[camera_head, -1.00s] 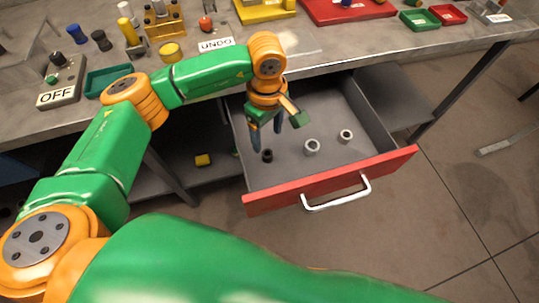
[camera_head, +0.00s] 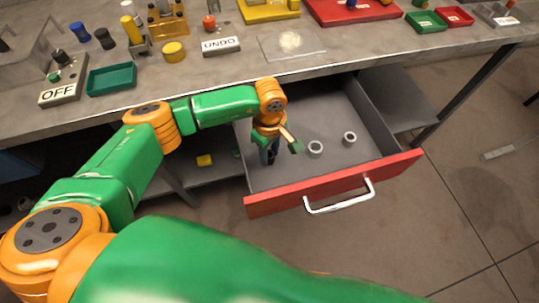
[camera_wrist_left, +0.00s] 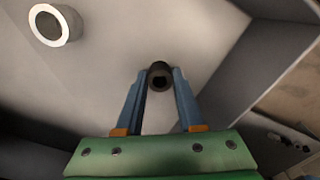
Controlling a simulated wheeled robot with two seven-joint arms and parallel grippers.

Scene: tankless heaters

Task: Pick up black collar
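The black collar (camera_wrist_left: 160,76) is a short dark ring between the two blue fingertips of my left gripper (camera_wrist_left: 159,84) in the left wrist view. No clear gap shows between the fingers and the collar's sides, so the gripper looks shut on it. In the head view my left gripper (camera_head: 268,156) points down into the open drawer, low at its left side. There the collar is mostly hidden by the fingers. I cannot tell whether it touches the drawer floor. My right gripper is not in view.
The grey drawer has a red front (camera_head: 335,184) and a silver handle (camera_head: 340,198). Two light grey collars (camera_head: 315,149) (camera_head: 349,139) stand to the right of the gripper. The drawer's left wall is close to my gripper. The workbench (camera_head: 350,50) overhangs the drawer's back.

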